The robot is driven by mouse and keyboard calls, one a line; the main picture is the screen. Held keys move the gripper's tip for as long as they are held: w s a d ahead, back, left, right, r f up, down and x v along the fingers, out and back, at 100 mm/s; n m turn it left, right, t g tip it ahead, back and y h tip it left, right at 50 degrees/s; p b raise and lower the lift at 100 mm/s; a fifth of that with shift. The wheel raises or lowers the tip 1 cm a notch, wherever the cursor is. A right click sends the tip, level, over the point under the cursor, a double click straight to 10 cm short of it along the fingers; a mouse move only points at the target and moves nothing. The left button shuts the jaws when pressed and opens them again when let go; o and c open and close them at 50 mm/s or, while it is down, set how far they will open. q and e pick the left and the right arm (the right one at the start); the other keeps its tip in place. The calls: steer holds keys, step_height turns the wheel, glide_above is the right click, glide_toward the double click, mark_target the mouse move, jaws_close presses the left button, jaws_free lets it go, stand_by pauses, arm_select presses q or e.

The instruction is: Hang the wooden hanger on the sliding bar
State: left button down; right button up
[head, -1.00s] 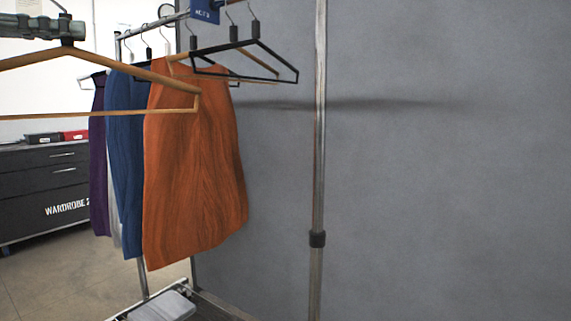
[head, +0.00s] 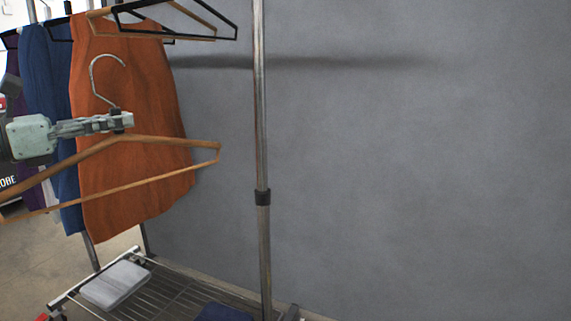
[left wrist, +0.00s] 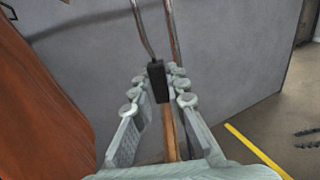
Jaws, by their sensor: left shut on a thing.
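The wooden hanger (head: 130,187) is held in front of the rack by my left gripper (head: 122,121). The gripper is shut on the hanger at the dark collar below its metal hook. The hook (head: 103,72) points up and is free, in front of an orange garment. In the left wrist view the fingers (left wrist: 158,95) close around the black collar (left wrist: 157,80), with the wooden part running down between them. The sliding bar itself is out of view above the head view's top edge. My right gripper is not in view.
An orange garment (head: 130,150), a blue garment (head: 47,70) and black hangers (head: 195,32) hang on the rack behind. The rack's upright post (head: 262,150) stands right of them. A wire shelf (head: 185,290) below holds folded cloth (head: 115,284). A bare grey wall fills the right side.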

arm_select(q)
steer(key=s+d+f+n+t+y+p, duration=0.1)
steer(key=s+d+f+n+t+y, duration=0.15)
steer(key=d+f, duration=0.6)
steer(key=s+d+f+n+t+y+p, duration=0.1)
steer(key=s+d+f+n+y+p, duration=0.2)
steer(key=f, duration=1)
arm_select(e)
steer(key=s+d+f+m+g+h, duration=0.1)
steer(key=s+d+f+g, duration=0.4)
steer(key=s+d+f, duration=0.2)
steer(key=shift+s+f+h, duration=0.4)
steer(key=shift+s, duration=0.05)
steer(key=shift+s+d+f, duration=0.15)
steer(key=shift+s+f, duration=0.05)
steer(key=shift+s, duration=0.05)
arm_select(q)
steer(key=s+d+f+n+t+y, duration=0.1)
steer(key=s+f+n+y, duration=0.2)
steer(key=s+f+y, duration=0.3)
steer(key=shift+s+d+y, duration=0.25)
steer(key=shift+s+y, duration=0.1)
steer(key=shift+s, duration=0.1)
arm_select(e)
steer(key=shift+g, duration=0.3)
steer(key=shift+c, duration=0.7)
arm_select(q)
steer(key=shift+a, duration=0.1)
